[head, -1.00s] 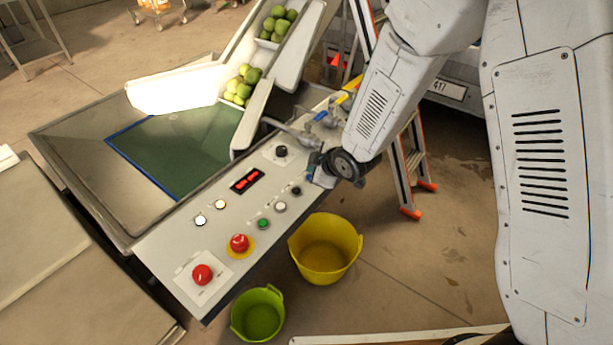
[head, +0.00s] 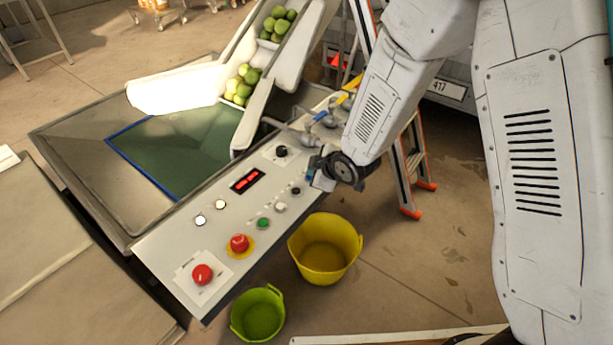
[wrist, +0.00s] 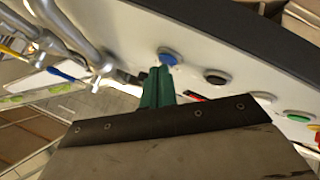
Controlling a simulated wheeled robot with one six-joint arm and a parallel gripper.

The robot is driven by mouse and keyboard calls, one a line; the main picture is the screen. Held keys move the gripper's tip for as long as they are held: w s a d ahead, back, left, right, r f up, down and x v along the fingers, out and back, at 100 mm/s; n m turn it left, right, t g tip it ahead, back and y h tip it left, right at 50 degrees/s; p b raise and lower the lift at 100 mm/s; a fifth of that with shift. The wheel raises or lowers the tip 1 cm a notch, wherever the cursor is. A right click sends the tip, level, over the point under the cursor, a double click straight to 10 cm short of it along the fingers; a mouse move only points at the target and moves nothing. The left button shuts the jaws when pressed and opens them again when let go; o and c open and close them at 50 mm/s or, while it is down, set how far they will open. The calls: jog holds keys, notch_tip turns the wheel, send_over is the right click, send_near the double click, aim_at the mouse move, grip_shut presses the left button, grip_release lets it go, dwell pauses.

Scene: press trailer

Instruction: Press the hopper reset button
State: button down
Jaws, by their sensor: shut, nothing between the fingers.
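A grey control panel (head: 165,245) carries several buttons; no label can be read, so I cannot tell which is the hopper reset. In the wrist view a blue button (wrist: 168,56) lies just beyond the green fingertips of my gripper (wrist: 157,86). My gripper is shut and empty; whether it touches the blue button is unclear. Black (wrist: 215,77), white (wrist: 263,97) and green (wrist: 298,116) buttons follow to the right. In the head view my gripper (head: 318,180) is at the panel's upper right end, and the blue button is hidden there.
Two red mushroom buttons (head: 239,243) (head: 202,274), a black knob (head: 281,151) and a red display (head: 248,180) are on the panel. Metal pipes (wrist: 75,35) stand left of my fingers. Yellow (head: 325,250) and green (head: 258,315) tubs are on the floor. A ladder (head: 410,165) stands behind.

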jog(key=shift+f, duration=0.25)
dwell(0.4)
jog(key=shift+r, duration=0.75)
notch_tip(320, 180, up, 5)
jog(key=shift+r, duration=0.1)
dwell(0.4)
dwell(0.7)
